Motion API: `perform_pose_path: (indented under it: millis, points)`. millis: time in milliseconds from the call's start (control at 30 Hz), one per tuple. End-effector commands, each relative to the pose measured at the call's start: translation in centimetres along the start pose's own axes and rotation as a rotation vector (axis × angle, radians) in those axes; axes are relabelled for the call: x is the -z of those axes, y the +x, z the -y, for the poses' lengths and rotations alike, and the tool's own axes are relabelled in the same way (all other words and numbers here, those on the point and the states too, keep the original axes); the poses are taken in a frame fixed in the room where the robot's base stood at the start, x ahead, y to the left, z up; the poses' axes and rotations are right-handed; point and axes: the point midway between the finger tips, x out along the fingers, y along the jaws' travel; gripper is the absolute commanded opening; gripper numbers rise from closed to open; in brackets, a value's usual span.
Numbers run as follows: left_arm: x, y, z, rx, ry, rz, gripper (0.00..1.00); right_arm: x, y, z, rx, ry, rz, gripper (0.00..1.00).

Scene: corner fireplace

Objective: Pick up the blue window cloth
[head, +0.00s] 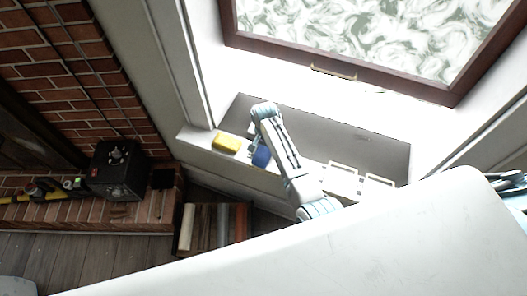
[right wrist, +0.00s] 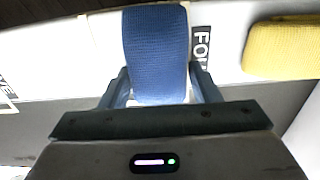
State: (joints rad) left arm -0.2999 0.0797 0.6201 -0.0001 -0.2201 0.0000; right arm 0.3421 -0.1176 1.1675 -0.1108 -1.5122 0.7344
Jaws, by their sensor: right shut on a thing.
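The blue window cloth (head: 262,157) is at the white window sill in the head view, partly covered by my right arm. It also fills the middle of the right wrist view (right wrist: 157,50), with a ribbed, folded look. My right gripper (head: 254,150) is shut on it, with one finger on each side of the cloth in the right wrist view (right wrist: 160,88). I cannot tell whether the cloth still touches the sill. My left gripper is not in view.
A yellow cloth or sponge (head: 227,142) lies on the sill (head: 197,139) beside the blue cloth. White frames (head: 343,179) stand farther right on the sill. The window (head: 370,40) is above. A black box (head: 117,170) stands on the brick hearth at left.

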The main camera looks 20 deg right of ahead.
Motion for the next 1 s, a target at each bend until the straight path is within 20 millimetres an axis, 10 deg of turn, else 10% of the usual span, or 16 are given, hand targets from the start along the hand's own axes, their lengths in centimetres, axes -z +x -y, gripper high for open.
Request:
perform_pose_path:
  millis: [600, 1000]
  points:
    - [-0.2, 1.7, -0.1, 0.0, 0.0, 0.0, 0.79, 0.1, -8.5, 0.1, 0.004, 0.0, -0.003, 0.31]
    - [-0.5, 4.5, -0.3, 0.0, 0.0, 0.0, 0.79, 0.0, -7.3, 0.0, 0.0, 0.0, 0.0, 0.31]
